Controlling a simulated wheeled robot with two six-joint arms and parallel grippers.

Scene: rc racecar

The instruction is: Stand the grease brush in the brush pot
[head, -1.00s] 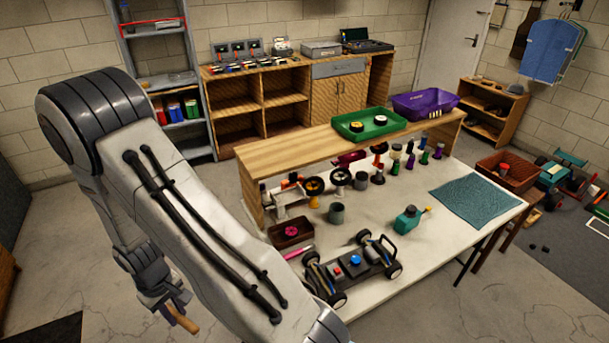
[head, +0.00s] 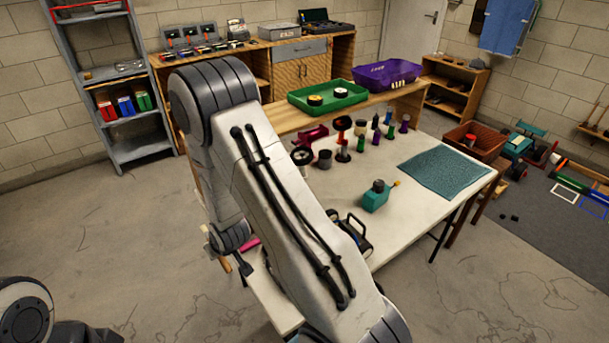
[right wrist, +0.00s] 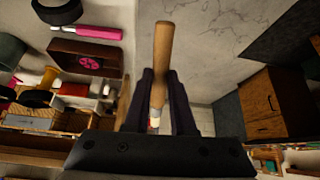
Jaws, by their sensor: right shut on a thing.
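The grease brush shows its wooden handle (right wrist: 163,55) in the right wrist view, with a pale, reddish part low between the fingers. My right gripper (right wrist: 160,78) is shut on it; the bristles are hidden. In the head view the handle (head: 226,265) hangs beside my right wrist, off the left edge of the white table. A dark cylinder (right wrist: 10,50) shows at the left of the right wrist view; I cannot tell which is the brush pot. My left gripper is out of view.
A brown box (right wrist: 85,58) and a pink tool (right wrist: 88,32) lie near the brush. Floor left of the table is clear.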

